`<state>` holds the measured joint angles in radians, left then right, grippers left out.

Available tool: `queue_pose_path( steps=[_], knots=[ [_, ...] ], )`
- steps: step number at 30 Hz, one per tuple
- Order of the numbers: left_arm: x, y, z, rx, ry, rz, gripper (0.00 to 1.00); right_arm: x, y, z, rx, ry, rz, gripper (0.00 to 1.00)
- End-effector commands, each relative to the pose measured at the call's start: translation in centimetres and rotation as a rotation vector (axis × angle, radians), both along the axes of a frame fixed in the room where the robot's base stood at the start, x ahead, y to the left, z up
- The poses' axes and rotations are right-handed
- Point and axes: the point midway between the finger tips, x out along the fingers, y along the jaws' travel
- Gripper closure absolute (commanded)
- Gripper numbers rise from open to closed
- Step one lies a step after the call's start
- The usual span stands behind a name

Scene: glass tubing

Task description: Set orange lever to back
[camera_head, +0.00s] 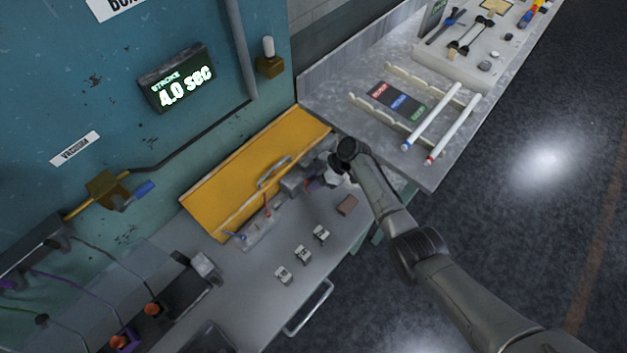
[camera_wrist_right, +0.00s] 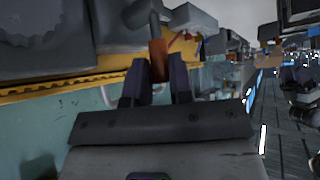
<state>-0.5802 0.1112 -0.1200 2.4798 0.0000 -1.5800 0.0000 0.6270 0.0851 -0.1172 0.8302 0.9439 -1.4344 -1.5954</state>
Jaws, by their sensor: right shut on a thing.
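The orange lever (camera_wrist_right: 158,62) shows in the right wrist view as an orange-brown grip on a grey shaft that comes from above. My right gripper (camera_wrist_right: 156,82) has its two dark fingers on either side of this grip and is shut on it. In the head view my right gripper (camera_head: 318,183) is at the grey fixture at the right end of the yellow panel. There the gripper and wrist hide the lever. My left gripper is not in view.
A yellow panel (camera_head: 235,190) with a handle stands at the back of the grey bench (camera_head: 245,300). Several small switches (camera_head: 302,254) and a brown block (camera_head: 347,205) are in front. A side table (camera_head: 345,80) holds a rack with white tubes (camera_head: 432,118).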

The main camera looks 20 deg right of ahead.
Motion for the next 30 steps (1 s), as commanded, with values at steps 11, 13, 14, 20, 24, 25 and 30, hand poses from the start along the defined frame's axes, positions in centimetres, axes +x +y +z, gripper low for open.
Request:
queue_pose_path(
  steps=[11,13,14,20,24,25,30],
  knots=[
    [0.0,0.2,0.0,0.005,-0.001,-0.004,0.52,-0.1,0.0,-0.1,-0.001,0.001,-0.001,0.54],
    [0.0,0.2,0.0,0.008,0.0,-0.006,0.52,0.0,0.0,-0.1,-0.001,0.001,-0.001,0.54],
    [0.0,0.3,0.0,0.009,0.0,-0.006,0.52,0.0,0.0,-0.1,-0.001,0.001,-0.001,0.54],
    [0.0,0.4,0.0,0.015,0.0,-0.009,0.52,0.0,-0.8,0.6,-0.001,-0.001,-0.001,0.54],
    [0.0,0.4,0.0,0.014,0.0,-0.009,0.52,-0.1,-2.4,2.2,-0.002,-0.002,-0.002,0.54],
    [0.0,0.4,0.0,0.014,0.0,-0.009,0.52,-0.1,-2.9,2.5,-0.003,-0.003,-0.002,0.54],
    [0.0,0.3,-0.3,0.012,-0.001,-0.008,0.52,-0.2,-5.4,4.9,-0.002,-0.003,-0.003,0.54]
  ],
)
